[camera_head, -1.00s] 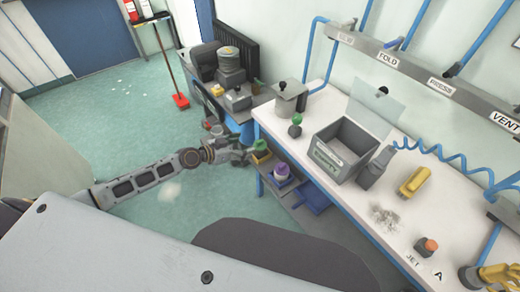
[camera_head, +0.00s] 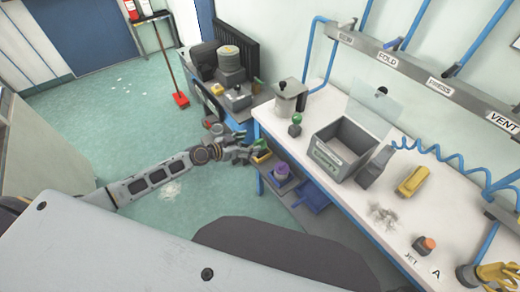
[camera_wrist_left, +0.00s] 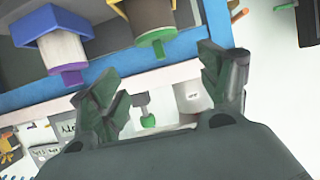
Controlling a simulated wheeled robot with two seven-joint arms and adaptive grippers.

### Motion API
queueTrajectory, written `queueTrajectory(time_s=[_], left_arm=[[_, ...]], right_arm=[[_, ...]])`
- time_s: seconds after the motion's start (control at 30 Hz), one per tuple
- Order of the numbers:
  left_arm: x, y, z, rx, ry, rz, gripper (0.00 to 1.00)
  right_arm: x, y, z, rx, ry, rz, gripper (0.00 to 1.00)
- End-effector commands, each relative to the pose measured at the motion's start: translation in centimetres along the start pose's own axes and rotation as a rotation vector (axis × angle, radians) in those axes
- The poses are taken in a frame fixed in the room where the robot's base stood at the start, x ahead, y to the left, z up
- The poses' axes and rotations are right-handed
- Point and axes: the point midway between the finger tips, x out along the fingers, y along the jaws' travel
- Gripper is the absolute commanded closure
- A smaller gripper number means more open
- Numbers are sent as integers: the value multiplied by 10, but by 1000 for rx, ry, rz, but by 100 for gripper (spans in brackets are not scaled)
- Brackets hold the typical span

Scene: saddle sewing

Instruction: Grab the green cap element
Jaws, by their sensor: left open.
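My left gripper (camera_head: 248,153) is open beside the bench's left end. A green-capped piece sits in a yellow holder (camera_head: 262,156) at the fingers and is partly hidden by them. In the left wrist view, the green cap (camera_wrist_left: 155,36) sticks out of its yellow holder (camera_wrist_left: 144,12), just beyond the gap between the open fingers (camera_wrist_left: 158,68). The fingers seem apart from it. A second green-topped piece, a green ball on a grey base (camera_head: 296,122), stands on the bench top; it also shows in the left wrist view (camera_wrist_left: 147,120).
A purple piece (camera_head: 281,170) in a blue holder is beside the yellow one. The bench (camera_head: 330,205) carries a grey bin (camera_head: 338,160) and a yellow tool (camera_head: 413,181). A dark cart with grey items (camera_head: 232,95) stands behind the gripper.

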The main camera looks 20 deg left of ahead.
Motion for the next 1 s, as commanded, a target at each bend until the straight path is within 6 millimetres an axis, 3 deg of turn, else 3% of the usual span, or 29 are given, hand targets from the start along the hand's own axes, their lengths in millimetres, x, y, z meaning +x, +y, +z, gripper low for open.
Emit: queueTrajectory(time_s=[0.27, 0.53, 0.77, 1.0], left_arm=[[21, -3, 0, -1, 2, -1, 23], [42, -4, 1, -1, 1, -1, 23], [47, -3, 2, 1, 0, 0, 23], [47, -3, 2, 1, 0, 0, 23]], right_arm=[[-5, 10, 2, -3, -2, 11, 60], [-9, 3, 0, 0, -1, 3, 60], [-9, -11, -3, 5, 2, -12, 60], [-9, -7, -2, 2, 1, -7, 60]])
